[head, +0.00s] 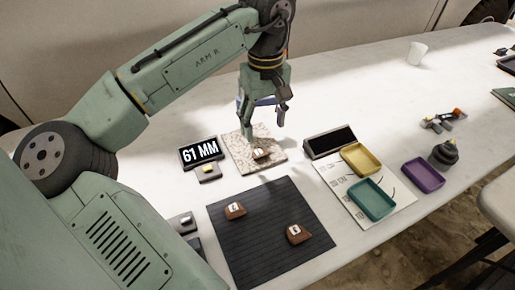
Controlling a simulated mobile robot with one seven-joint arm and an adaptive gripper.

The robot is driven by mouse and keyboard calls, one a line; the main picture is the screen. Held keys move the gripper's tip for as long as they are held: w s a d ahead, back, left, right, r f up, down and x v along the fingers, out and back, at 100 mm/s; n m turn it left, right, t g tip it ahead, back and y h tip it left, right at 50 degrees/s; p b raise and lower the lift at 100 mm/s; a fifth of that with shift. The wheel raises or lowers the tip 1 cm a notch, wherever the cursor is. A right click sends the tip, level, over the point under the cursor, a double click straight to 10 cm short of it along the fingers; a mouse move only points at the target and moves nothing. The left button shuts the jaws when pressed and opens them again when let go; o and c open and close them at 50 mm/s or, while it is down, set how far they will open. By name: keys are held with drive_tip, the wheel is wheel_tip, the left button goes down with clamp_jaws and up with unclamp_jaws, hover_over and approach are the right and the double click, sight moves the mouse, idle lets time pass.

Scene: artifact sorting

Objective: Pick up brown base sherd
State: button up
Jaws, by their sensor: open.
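Three brown sherds with small white labels are in the head view; the labels are too small to read, so I cannot tell which is the base sherd. One brown sherd (261,154) lies on a speckled tile (240,160). Two more, a left sherd (235,211) and a right sherd (298,234), lie on a dark ribbed mat (262,255). My gripper (264,134) is open and empty, pointing down over the tile, with its fingertips near and just above the sherd there.
A "61 MM" display (201,151) stands left of the tile. Right are a dark-screened device (330,142), yellow tray (361,159), teal tray (371,199), purple tray (423,175) and dark round object (444,153). A white cup (417,53) stands farther back. The table behind my gripper is mostly clear.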

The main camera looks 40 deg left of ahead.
sight(262, 155)
wheel_tip(262, 155, down, 4)
drive_tip(key=shift+d+r, duration=0.1)
drive_tip(key=shift+r, duration=0.1)
drive_tip(key=shift+a+f+p, duration=0.15)
drive_tip(key=shift+f+p, duration=0.15)
drive_tip(key=shift+f, duration=1.1)
drive_tip(key=shift+a+f+p, duration=0.1)
drive_tip(key=shift+f+p, duration=0.15)
drive_tip(key=shift+f, duration=1.1)
drive_tip(key=shift+c, duration=0.2)
drive_tip(key=c, duration=0.9)
drive_tip(key=shift+r, duration=0.1)
